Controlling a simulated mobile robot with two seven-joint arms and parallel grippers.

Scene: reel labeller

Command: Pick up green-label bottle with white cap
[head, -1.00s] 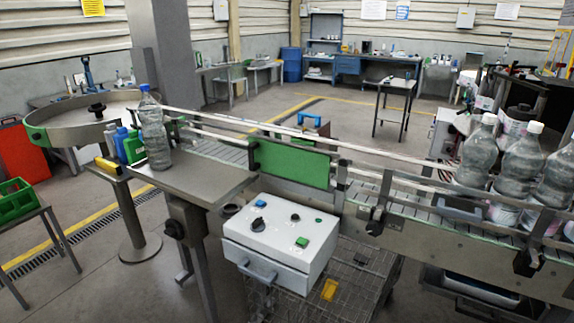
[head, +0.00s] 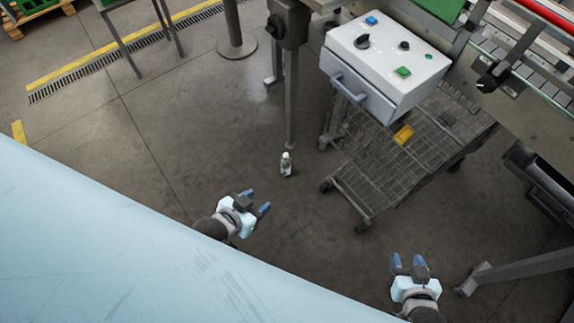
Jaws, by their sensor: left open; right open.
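A small bottle with a white cap (head: 286,163) stands on the floor near the foot of a table leg, in the upper middle of the head view. Its label looks dark greenish, but it is too small to tell clearly. My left gripper (head: 257,201) is open and empty, below and left of the bottle in the picture and apart from it. My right gripper (head: 408,261) is open and empty at the lower right, farther from the bottle.
A wire cart (head: 400,160) stands right of the bottle, under the white control box (head: 385,60). A table leg (head: 291,110) rises just behind the bottle. The conveyor (head: 515,70) is at the upper right. Bare floor (head: 190,130) lies left of the bottle.

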